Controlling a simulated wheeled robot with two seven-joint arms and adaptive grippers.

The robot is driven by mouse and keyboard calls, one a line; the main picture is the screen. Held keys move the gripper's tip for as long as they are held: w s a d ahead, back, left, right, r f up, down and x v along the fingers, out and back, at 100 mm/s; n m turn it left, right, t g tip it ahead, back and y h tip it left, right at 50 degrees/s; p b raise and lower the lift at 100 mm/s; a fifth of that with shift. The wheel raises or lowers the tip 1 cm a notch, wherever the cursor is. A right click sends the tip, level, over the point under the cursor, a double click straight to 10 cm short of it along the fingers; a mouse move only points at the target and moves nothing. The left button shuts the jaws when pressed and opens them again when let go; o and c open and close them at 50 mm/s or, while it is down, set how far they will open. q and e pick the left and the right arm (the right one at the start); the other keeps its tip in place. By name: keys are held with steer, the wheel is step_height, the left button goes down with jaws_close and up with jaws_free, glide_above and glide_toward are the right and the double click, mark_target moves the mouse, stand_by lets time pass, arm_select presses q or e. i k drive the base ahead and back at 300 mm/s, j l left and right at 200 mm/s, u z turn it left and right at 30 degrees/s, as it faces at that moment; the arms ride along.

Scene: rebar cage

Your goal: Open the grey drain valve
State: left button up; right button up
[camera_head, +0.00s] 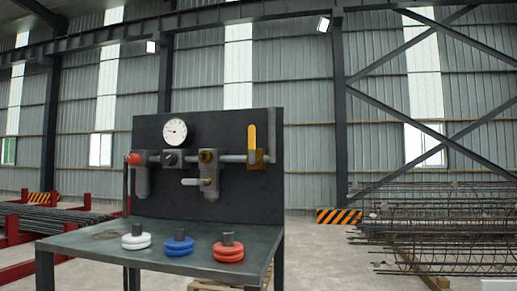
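A small valve with a light grey lever (194,182) sits low in the middle of the pipework, under a brass fitting (208,156). The lever lies roughly level and points left. It looks like the grey drain valve. The pipe assembly is mounted on a dark upright panel (230,125) at the back of a metal table (110,255). A yellow lever (252,138) stands upright at the right end of the pipe. A red knob (134,159) is at the left end. Neither of my grippers is in view.
A round gauge (175,132) is above the pipe. White (136,242), blue (179,245) and red (228,252) ringed pieces stand along the table's front. Rebar cages (440,230) lie at the right. Red racks (45,235) with bars are at the left.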

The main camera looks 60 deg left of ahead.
mark_target(186, 182)
steer(key=l+u, duration=0.1)
steer(key=u, duration=0.35)
steer(key=l+u, duration=0.1)
steer(key=u, duration=0.3)
steer(key=j+u, duration=0.1)
steer(key=u, duration=0.3)
steer(key=i+j+u, duration=0.1)
steer(key=u, duration=0.3)
steer(key=j, duration=0.5)
steer(key=k+j+z, duration=0.15)
steer(key=j, duration=0.35)
steer(key=j+z, duration=0.15)
steer(key=j, duration=0.3)
steer(key=k+j+z, duration=0.2)
steer(key=j, duration=0.2)
steer(key=j+z, duration=0.15)
steer(key=j, duration=0.25)
steer(key=k+j+z, duration=0.15)
steer(key=j, duration=0.25)
steer(key=k+j+z, duration=0.15)
steer(key=j, duration=0.25)
steer(key=k+j+z, duration=0.2)
steer(key=j, duration=0.15)
steer(key=k+j+z, duration=0.15)
steer(key=j, duration=0.2)
